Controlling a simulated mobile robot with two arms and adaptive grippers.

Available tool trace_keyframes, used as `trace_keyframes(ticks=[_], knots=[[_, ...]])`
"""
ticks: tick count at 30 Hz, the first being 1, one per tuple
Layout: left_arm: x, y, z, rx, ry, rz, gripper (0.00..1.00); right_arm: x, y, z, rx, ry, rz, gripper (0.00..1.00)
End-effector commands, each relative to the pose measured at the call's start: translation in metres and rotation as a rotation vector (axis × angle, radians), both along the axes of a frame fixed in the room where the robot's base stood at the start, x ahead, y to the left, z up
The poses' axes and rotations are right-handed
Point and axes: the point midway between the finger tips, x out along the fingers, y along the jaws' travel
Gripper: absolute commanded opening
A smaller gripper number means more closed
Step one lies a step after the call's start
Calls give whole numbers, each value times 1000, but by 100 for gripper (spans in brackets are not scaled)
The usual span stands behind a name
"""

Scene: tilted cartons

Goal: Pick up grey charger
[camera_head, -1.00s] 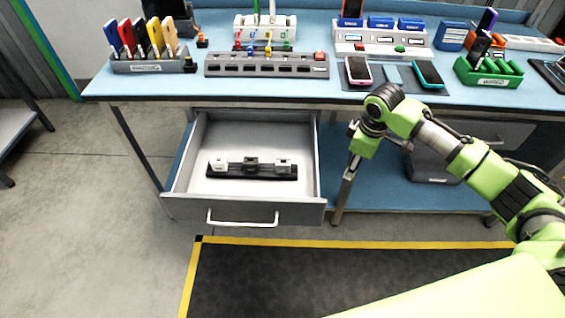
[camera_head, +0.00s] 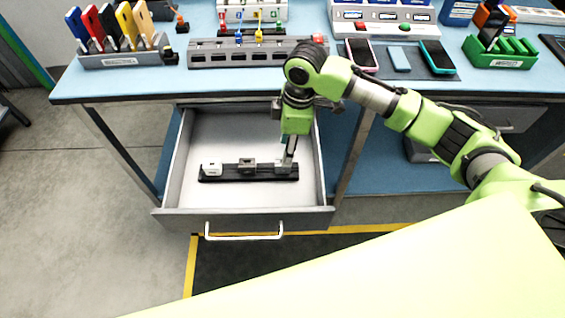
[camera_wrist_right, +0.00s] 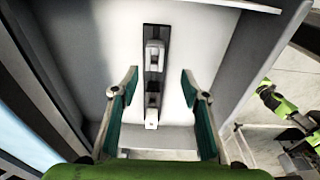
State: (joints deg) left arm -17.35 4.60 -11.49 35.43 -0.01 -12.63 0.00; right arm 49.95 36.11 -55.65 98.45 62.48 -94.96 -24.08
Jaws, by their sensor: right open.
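The grey charger (camera_head: 248,164) sits in the middle of a black strip (camera_head: 228,176) in the open drawer. A white charger (camera_head: 211,169) is at the strip's left end and another light charger (camera_head: 283,168) is at its right end, partly behind my gripper. My right gripper (camera_head: 289,158) points down over the strip's right end. In the wrist view its two green-padded fingers (camera_wrist_right: 160,82) are apart and empty, with the strip (camera_wrist_right: 154,72) running between and beyond them. The height of the fingertips above the strip is hard to tell.
The drawer (camera_head: 178,217) has raised walls around the strip and a front handle (camera_head: 243,234). The blue bench top (camera_head: 140,85) is above and behind it, with phone holders, a grey charging rack (camera_head: 250,60) and phones. The drawer floor around the strip is bare.

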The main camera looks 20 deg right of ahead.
Motion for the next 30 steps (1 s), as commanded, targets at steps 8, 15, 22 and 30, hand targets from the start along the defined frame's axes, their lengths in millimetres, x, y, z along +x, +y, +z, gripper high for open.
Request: trace_keyframes(ticks=[8,15,22,30], knots=[[-13,1,0,2,19,-1,24,2,4,-35,1,0,-1,42],[13,-1,6,-2,-19,-1,24,7,4,-61,0,3,-3,42],[12,-1,7,-2,-18,0,24,10,6,-86,0,-1,-1,42],[3,0,6,0,-4,0,24,10,6,-88,0,-2,0,34]])
